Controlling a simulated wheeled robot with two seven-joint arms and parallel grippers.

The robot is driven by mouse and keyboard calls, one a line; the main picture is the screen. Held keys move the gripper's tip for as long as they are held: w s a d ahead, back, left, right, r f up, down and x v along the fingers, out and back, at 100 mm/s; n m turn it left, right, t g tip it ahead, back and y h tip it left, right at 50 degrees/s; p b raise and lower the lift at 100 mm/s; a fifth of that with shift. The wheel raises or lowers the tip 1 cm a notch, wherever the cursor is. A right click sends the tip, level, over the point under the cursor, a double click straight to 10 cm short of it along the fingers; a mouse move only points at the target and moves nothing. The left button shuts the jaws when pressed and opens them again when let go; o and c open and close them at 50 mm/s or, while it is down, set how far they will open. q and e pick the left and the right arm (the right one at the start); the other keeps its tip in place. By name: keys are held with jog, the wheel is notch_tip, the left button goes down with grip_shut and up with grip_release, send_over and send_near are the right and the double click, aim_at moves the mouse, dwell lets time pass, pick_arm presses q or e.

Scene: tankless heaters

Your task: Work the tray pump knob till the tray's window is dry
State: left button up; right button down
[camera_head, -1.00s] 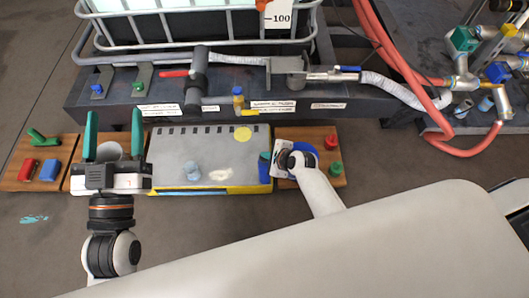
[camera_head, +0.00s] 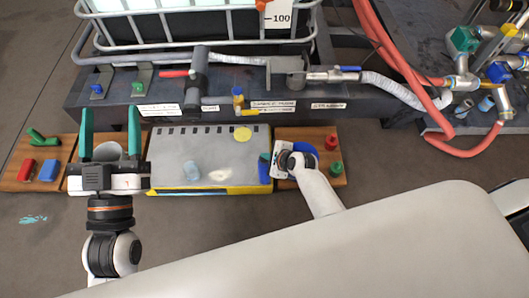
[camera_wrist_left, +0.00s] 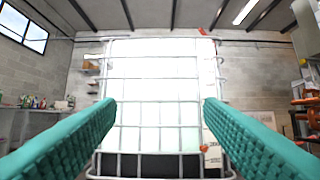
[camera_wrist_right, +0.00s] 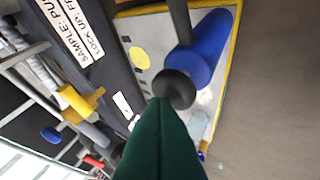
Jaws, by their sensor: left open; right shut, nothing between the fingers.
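The grey tray (camera_head: 165,150) with yellow edging lies in front of the dark platform. A whitish patch (camera_head: 219,175) shows on its top; I cannot tell whether this is the window. A blue cylinder (camera_head: 264,168) stands at the tray's right end, large in the right wrist view (camera_wrist_right: 207,48). A black ball knob (camera_wrist_right: 174,90) on a dark rod is beside it. My right gripper (camera_wrist_right: 158,105) is shut and empty, its tips at or very near the ball; contact is unclear. My left gripper (camera_head: 110,150) is open and empty, left of the tray.
A pale blue piece (camera_head: 191,170) and a yellow disc (camera_head: 243,134) are on the tray. Wooden boards carry red (camera_head: 331,141) and green (camera_head: 335,169) knobs at right, and red and blue blocks (camera_head: 48,171) at left. A caged tank and valves stand behind.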

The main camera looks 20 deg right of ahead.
pick_arm(q)
jog(key=shift+s+r, duration=0.1)
jog(key=shift+r, duration=0.15)
pick_arm(e)
jog(key=shift+f, duration=0.2)
jog(key=shift+s, duration=0.1)
jog(key=shift+r+p, duration=0.8)
jog(key=shift+p, duration=0.1)
jog(key=shift+r+p, duration=0.35)
jog(key=shift+p, duration=0.1)
jog(key=shift+r+p, duration=0.75)
jog(key=shift+p, duration=0.05)
pick_arm(q)
jog(key=s+a+f+g+y, duration=0.2)
jog(key=f+g, duration=0.4)
jog(key=f, duration=0.2)
jog(key=s+a+f+g+y, duration=0.2)
jog(key=f+g, duration=0.4)
jog(key=f, duration=0.2)
jog(key=shift+f+g+p, duration=0.3)
jog(key=shift+f+g, duration=0.1)
pick_arm(e)
jog(key=shift+r, duration=0.25)
pick_arm(q)
jog(key=shift+s, duration=0.1)
